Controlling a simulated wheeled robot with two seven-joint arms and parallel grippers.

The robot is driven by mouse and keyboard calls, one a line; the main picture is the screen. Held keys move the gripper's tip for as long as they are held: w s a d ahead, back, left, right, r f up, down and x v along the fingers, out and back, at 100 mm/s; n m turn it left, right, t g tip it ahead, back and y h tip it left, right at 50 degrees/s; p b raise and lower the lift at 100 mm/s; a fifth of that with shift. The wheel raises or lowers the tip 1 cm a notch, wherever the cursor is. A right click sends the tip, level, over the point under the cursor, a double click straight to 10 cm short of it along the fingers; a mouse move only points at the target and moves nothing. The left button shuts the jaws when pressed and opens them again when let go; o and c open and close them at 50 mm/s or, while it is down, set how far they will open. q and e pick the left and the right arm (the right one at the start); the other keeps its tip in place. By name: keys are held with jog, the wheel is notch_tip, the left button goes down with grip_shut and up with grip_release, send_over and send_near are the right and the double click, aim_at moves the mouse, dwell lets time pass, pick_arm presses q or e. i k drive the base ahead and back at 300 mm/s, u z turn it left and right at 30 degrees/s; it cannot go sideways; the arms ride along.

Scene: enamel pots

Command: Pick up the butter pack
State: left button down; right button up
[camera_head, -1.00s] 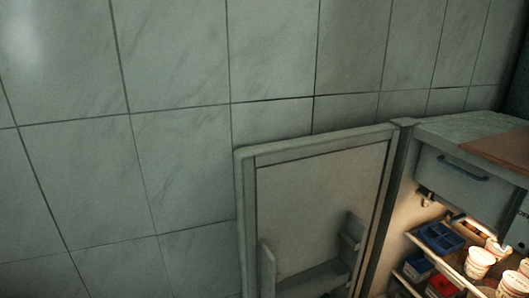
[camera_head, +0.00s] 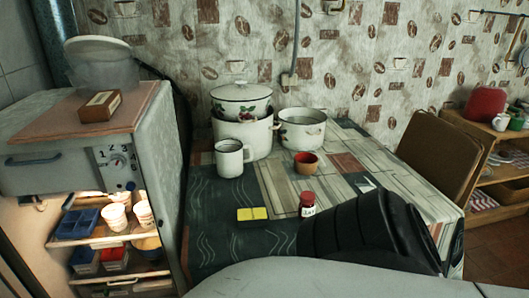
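I cannot tell for certain which thing is the butter pack. In the head view, a small flat item with two yellow squares (camera_head: 252,214) lies on the table's near left part. A small brown box (camera_head: 101,106) lies on top of the fridge. Inside the open, lit fridge, a red container (camera_head: 114,258) and blue containers (camera_head: 78,223) stand on the shelves, with patterned white cups (camera_head: 117,216) beside them. No butter label is readable.
The table (camera_head: 205,255) bears enamel pots (camera_head: 303,131), a white mug (camera_head: 230,158), a small red-brown pot (camera_head: 305,164) and a red-capped jar (camera_head: 307,206). A dark ribbed shape covers its front right. A chair (camera_head: 440,150) stands at right.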

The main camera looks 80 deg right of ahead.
aim_at(256, 217)
jog(key=z, duration=4.85)
jog(key=k, duration=0.55)
jog(key=u, duration=2.55)
